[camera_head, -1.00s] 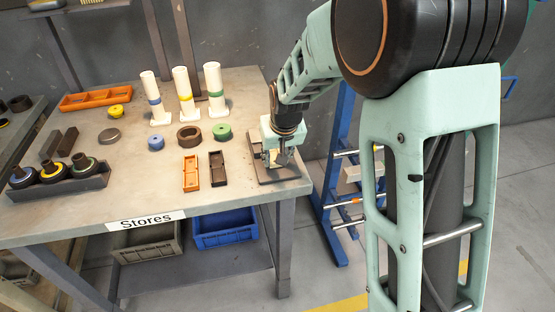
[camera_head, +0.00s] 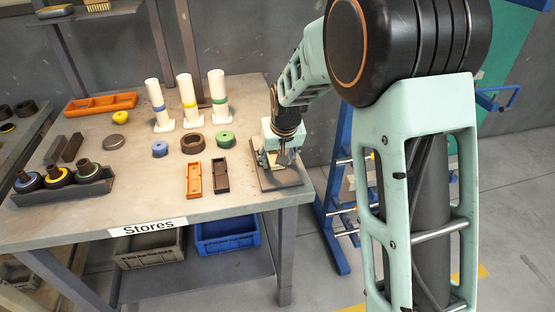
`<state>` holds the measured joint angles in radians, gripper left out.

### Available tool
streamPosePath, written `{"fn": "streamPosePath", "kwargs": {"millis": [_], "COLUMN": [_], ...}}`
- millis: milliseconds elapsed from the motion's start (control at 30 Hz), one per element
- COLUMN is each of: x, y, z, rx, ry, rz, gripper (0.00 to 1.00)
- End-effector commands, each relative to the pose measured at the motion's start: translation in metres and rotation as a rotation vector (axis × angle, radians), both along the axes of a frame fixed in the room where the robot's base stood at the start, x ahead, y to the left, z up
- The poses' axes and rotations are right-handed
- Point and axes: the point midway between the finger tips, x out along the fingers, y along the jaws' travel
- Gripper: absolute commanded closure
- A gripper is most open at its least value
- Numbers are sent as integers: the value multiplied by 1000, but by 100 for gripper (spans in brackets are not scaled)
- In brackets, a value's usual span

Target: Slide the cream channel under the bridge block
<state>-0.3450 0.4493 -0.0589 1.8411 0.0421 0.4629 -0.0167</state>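A dark plate (camera_head: 283,181) lies at the right end of the table. My gripper (camera_head: 281,157) points down at the middle of this plate, low over it. A small cream piece, which looks like the cream channel (camera_head: 269,160), shows at the left of my fingers. My fingers and hand hide part of it, and I cannot tell whether they touch it. A grey shape that may be the bridge block (camera_head: 290,160) shows by the right side of my fingers. It is too small and covered to separate from them. Whether the fingers are open or shut is unclear.
Left of the plate lie an orange tray (camera_head: 193,178) and a dark brown tray (camera_head: 221,175). Behind them are a brown ring (camera_head: 191,143) and a green ring (camera_head: 225,139). Three white posts (camera_head: 187,98) stand further back. A blue rack (camera_head: 336,200) stands right of the table.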

Motion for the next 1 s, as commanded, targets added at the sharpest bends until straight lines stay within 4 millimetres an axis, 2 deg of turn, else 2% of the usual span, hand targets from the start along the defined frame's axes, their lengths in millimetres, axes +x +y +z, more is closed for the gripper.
{"fn": "streamPosePath", "kwargs": {"millis": [267, 467, 800, 1000], "x": [2, -9, -35, -43], "y": [1, -3, -10, -12], "z": [9, 36, 94, 110], "rx": [4, 3, 2, 1], "ry": [-13, -13, -7, -2], "rz": [0, 1, -1, 0], "gripper": [50, 50, 50, 50]}}
